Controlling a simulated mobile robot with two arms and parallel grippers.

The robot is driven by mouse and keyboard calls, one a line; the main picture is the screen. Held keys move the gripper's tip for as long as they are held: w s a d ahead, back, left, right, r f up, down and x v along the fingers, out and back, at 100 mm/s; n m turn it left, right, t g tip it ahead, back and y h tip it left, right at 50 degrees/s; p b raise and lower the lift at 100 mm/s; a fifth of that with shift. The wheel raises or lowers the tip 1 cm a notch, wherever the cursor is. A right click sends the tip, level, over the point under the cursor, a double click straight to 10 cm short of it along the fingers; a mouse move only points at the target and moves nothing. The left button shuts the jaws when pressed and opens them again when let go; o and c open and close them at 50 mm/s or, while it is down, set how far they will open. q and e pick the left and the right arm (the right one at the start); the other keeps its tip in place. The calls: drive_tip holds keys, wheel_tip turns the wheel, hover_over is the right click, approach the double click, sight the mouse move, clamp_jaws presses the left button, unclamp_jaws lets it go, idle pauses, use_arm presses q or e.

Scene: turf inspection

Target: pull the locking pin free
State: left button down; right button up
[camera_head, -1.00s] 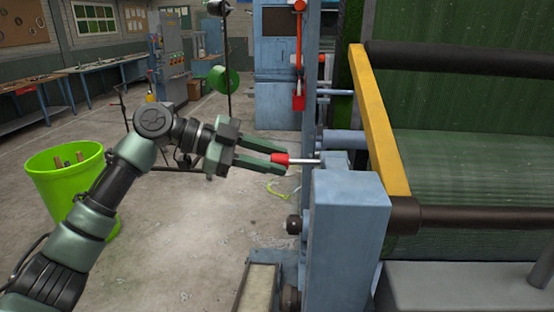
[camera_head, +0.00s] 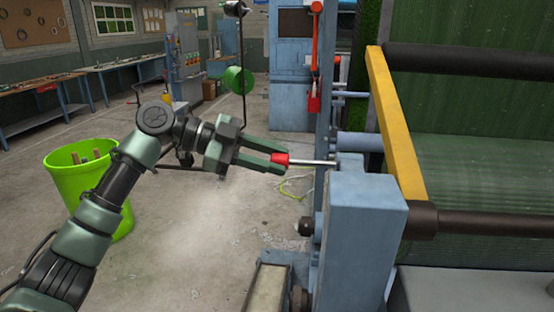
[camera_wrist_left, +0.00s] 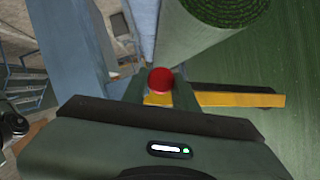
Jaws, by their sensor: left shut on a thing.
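The locking pin has a red grip (camera_head: 280,159) and a bare silver shaft (camera_head: 312,162). It lies level, and the shaft's right end meets the blue block (camera_head: 349,163) on top of the machine frame; whether the tip is still inside cannot be seen. My left gripper (camera_head: 277,160) is shut on the red grip, coming from the left. In the left wrist view the red end (camera_wrist_left: 161,80) shows between the fingers. My right gripper is not in view.
The blue machine frame (camera_head: 362,225) stands right, with a yellow bar (camera_head: 396,125) and green turf (camera_head: 462,165). A red-handled lever (camera_head: 315,60) rises behind the pin. A lime bin (camera_head: 88,200) stands left.

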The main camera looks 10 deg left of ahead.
use_arm(q)
drive_tip(key=shift+a, duration=2.05)
drive_tip(key=shift+r, duration=0.1)
drive_tip(key=shift+a, duration=2.55)
